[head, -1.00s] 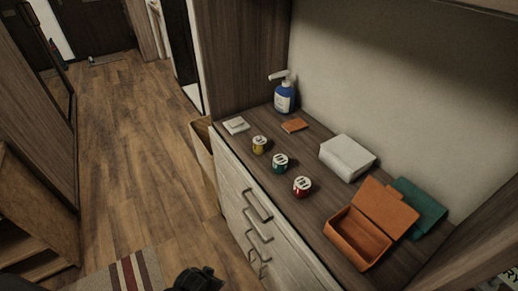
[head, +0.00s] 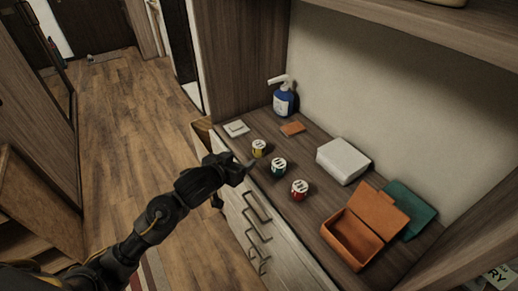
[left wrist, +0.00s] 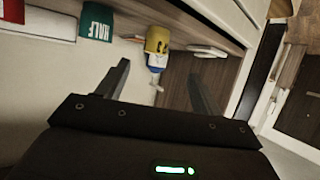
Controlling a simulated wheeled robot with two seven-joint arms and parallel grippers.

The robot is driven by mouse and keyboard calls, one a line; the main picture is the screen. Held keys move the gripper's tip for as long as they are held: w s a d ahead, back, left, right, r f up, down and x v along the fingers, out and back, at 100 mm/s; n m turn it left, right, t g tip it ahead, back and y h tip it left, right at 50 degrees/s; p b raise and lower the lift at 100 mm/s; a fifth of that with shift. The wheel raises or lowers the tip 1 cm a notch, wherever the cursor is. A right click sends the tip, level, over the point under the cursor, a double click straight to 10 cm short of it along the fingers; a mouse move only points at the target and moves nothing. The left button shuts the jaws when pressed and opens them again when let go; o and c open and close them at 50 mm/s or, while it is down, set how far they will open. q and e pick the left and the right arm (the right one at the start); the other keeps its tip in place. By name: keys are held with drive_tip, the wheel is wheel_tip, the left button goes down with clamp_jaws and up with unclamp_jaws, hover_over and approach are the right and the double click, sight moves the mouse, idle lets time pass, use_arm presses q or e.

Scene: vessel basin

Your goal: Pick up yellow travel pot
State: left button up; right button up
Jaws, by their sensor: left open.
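The yellow travel pot (head: 258,149) stands upright on the dark wooden counter, the farthest of three small pots in a row. My left gripper (head: 250,168) is open and empty at the counter's front edge, just short of the yellow pot and apart from it. In the left wrist view, the yellow pot (left wrist: 157,41) appears ahead, between the lines of the two spread fingers (left wrist: 158,72). The picture there is turned, with the counter at the top. My right gripper is not in view.
A green pot (head: 278,167) and a red pot (head: 299,189) stand close beside the yellow one. Behind are a blue pump bottle (head: 284,101), an orange flat piece (head: 292,128) and a white dish (head: 236,128). A white box (head: 343,161) and open orange box (head: 350,240) stand to the right.

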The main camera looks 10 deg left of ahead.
sight(258, 145)
use_arm(q)
drive_tip(key=x, duration=0.6)
drive_tip(key=shift+w+d+r, duration=0.1)
drive_tip(key=shift+r, duration=0.3)
drive_tip(key=shift+w, duration=0.1)
drive_tip(key=x, duration=0.2)
drive_tip(key=p+x, duration=0.1)
drive_tip(key=x, duration=0.2)
drive_tip(key=shift+d+r+p, duration=0.2)
drive_tip(key=shift+d+p, duration=0.1)
drive_tip(key=shift+d, duration=0.05)
drive_tip(key=shift+c, duration=0.2)
drive_tip(key=c, duration=1)
drive_tip(key=shift+c, duration=0.2)
drive_tip(key=shift+r, duration=0.15)
